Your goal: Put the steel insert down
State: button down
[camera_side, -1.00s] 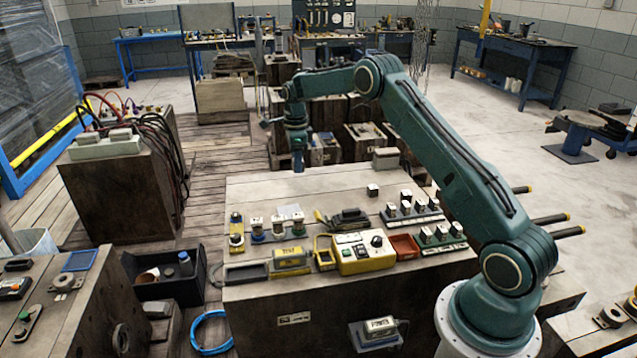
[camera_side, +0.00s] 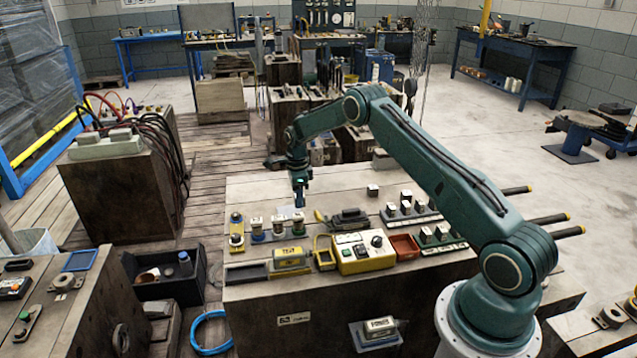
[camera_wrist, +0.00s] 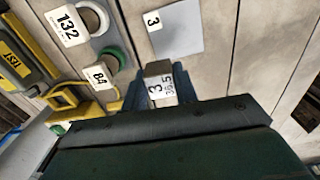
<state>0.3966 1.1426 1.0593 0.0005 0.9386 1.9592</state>
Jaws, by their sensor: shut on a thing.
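The steel insert (camera_wrist: 158,69) is a small block with a white label reading "3" and "36.5". My gripper (camera_wrist: 158,88) is shut on it, with a blue finger on either side. In the side view my gripper (camera_side: 299,204) is low over the wooden bench block, near a light grey plate (camera_side: 284,212). The insert cannot be made out there. In the wrist view the grey plate (camera_wrist: 178,32), marked "3", lies flat on the wood just beyond the insert. I cannot tell whether the insert touches the surface.
Ring pieces on a holder with tags "132" and "84" (camera_wrist: 102,74) stand left of the insert in the wrist view. A yellow control box (camera_side: 362,254), a red tray (camera_side: 404,246) and racks of small blocks (camera_side: 410,207) stand on the bench. Bare wood (camera_side: 250,188) lies behind.

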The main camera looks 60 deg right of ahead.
jog(key=shift+f, duration=2.05)
jog(key=shift+f, duration=0.1)
jog(key=c, duration=1.1)
grip_release()
notch_tip(320, 180, up, 12)
